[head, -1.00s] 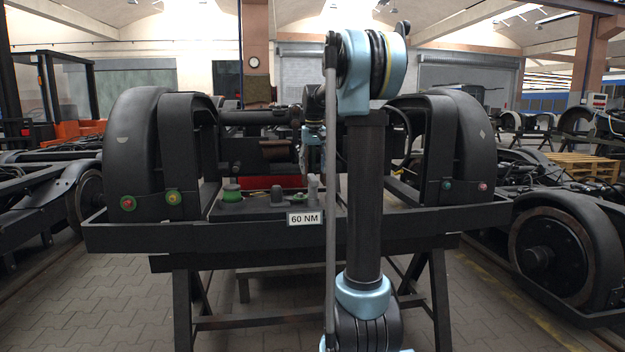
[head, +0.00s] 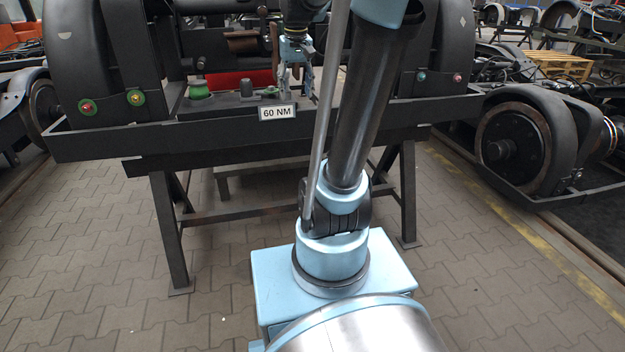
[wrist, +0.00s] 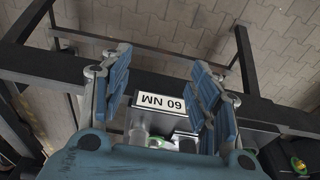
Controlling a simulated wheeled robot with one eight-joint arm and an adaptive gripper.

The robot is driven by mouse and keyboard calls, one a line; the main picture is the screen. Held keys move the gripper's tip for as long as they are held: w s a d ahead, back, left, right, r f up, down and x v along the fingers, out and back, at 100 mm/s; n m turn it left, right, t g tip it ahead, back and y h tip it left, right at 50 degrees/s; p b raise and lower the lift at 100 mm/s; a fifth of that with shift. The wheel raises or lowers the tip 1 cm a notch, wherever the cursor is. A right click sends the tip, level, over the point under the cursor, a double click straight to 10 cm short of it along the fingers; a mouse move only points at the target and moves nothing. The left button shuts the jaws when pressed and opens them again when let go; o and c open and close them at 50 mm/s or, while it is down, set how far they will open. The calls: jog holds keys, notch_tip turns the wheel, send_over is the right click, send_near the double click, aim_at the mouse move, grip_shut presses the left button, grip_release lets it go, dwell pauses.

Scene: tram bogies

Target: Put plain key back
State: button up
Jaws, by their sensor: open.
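My gripper (head: 294,72) is low over the tool shelf on the front of the bogie frame. In the wrist view my gripper (wrist: 162,95) has its two blue fingers spread wide, with nothing clamped between them. Below the fingers, a pale round-topped piece (wrist: 139,134) and a darker grey piece (wrist: 187,143) show near the sign. On the shelf in the head view stand a green-based piece (head: 199,90) and a short dark grey piece (head: 247,88). I cannot tell which one is the plain key. My gripper partly hides the shelf's right part.
A "60 NM" sign (head: 277,113) is on the shelf's front edge, also in the wrist view (wrist: 162,104). A dark trestle beam (head: 220,140) runs below. Paved floor is open in front.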

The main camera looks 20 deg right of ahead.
jog(key=s+f, duration=1.9)
jog(key=s, duration=0.2)
jog(key=shift+s+f, duration=0.35)
jog(key=shift+f, duration=0.05)
jog(key=shift+w+f, duration=0.2)
jog(key=shift+w, duration=0.3)
